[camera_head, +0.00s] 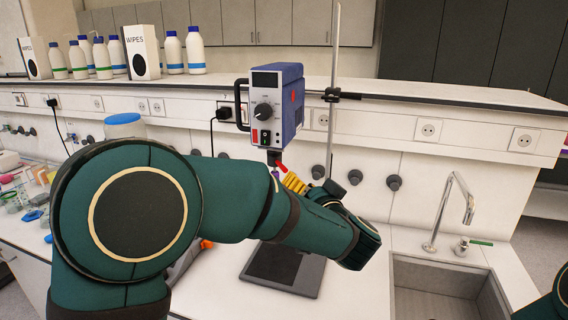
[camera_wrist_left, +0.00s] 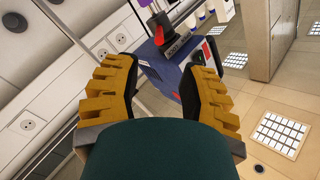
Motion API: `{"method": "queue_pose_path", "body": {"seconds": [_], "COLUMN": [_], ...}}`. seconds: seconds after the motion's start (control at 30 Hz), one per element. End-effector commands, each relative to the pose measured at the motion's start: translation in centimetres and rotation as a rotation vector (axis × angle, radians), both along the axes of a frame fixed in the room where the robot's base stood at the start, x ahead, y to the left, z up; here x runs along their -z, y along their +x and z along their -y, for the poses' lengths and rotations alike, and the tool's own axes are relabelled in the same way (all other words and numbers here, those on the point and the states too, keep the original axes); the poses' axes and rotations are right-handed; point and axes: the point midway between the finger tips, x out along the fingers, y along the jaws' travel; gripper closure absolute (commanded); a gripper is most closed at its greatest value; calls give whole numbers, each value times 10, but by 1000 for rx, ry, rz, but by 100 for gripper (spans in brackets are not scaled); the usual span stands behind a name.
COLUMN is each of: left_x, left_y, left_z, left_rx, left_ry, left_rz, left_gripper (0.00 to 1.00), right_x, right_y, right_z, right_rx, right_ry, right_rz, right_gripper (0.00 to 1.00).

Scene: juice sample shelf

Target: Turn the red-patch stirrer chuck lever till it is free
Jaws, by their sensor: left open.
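The stirrer (camera_head: 276,105) has a blue motor head on an upright rod, with a red patch (camera_head: 294,94) on its right side. Its dark chuck (camera_head: 273,157) hangs below, with a red lever (camera_head: 281,168) pointing down to the right. My left gripper (camera_head: 290,182), with yellow fingers, is just below and right of the lever; contact cannot be judged. In the left wrist view the left gripper (camera_wrist_left: 160,68) is open, with the blue stirrer head (camera_wrist_left: 192,88) beyond its fingers. A dark and red part (camera_wrist_left: 160,36) shows there; I cannot tell whether it is the lever. My right gripper is out of view.
The stirrer's dark base plate (camera_head: 284,268) lies on the bench below my left arm. A sink (camera_head: 440,275) with a tap (camera_head: 455,205) is at the right. Bottles (camera_head: 194,50) and wipes boxes (camera_head: 141,52) stand on the upper shelf. Small items crowd the bench at the left.

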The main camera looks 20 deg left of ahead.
Motion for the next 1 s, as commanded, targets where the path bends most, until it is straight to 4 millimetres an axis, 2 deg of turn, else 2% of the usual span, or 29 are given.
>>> {"method": "queue_pose_path", "body": {"seconds": [0.3,0.53,0.73,1.0], "left_x": [1,1,0,0], "left_y": [49,79,93,96], "left_z": [-39,-62,-73,-75], "left_rx": [-3,-1,1,2], "left_ry": [1,0,0,1], "left_rz": [1,0,1,1], "left_gripper": [58,58,58,58], "right_x": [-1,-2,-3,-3], "right_y": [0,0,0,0], "right_z": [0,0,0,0], "right_rx": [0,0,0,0], "right_ry": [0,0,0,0], "right_rz": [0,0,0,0], "right_gripper": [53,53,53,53]}}
